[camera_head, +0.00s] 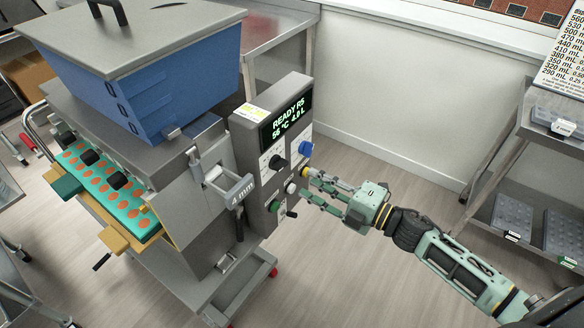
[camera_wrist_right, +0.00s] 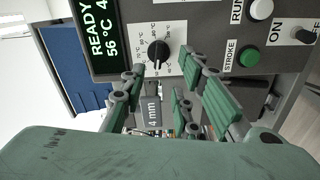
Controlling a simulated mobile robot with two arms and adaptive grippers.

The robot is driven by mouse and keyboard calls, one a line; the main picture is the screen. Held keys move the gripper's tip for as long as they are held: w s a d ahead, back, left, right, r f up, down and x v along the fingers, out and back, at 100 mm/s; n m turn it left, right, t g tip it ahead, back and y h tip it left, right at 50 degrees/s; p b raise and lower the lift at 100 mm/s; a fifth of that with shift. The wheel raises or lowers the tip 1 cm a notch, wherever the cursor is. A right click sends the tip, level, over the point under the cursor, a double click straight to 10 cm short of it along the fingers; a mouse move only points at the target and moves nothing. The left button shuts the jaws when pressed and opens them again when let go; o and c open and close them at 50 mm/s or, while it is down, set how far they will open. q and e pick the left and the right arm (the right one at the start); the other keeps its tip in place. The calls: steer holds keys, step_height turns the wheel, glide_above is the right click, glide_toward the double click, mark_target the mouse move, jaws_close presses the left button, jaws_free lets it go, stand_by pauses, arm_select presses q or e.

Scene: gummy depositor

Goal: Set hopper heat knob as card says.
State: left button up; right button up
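The black heat knob (camera_head: 277,162) sits on a white scale plate under the display on the depositor's control panel. In the right wrist view the knob (camera_wrist_right: 158,53) has °C marks around it; its exact setting is too small to read. The display (camera_head: 286,120) reads READY R5, 56 °C, 4.0 L. My right gripper (camera_head: 308,185) is open and empty in front of the panel, right of and below the knob, not touching it. In the wrist view its fingers are spread below the knob. A small white-and-yellow card (camera_head: 250,112) lies on the panel's top; its text is unreadable. My left gripper is out of view.
A blue knob (camera_head: 306,148), a white button (camera_head: 290,187) and a green button (camera_head: 273,206) are close to the heat knob. A 4 mm tag (camera_head: 238,190) sticks out left of the panel. A chart of mL values (camera_head: 567,50) stands at right above a shelf rack.

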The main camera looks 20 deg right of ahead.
mark_target(284, 167)
steer(key=x, duration=0.2)
steer(key=p+x, duration=0.1)
steer(key=x, duration=0.1)
steer(key=shift+s+a+r, duration=0.2)
steer(key=shift+r, duration=0.2)
steer(key=x, duration=0.3)
steer(key=shift+w+d+f, duration=0.1)
steer(key=shift+w+f, duration=0.1)
steer(key=shift+w+a, duration=0.2)
steer(key=shift+a, duration=0.05)
steer(key=c, duration=0.6)
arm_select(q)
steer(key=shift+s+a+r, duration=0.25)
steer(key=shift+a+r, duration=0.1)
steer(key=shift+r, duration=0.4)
arm_select(e)
steer(key=shift+f, duration=0.1)
jaws_close()
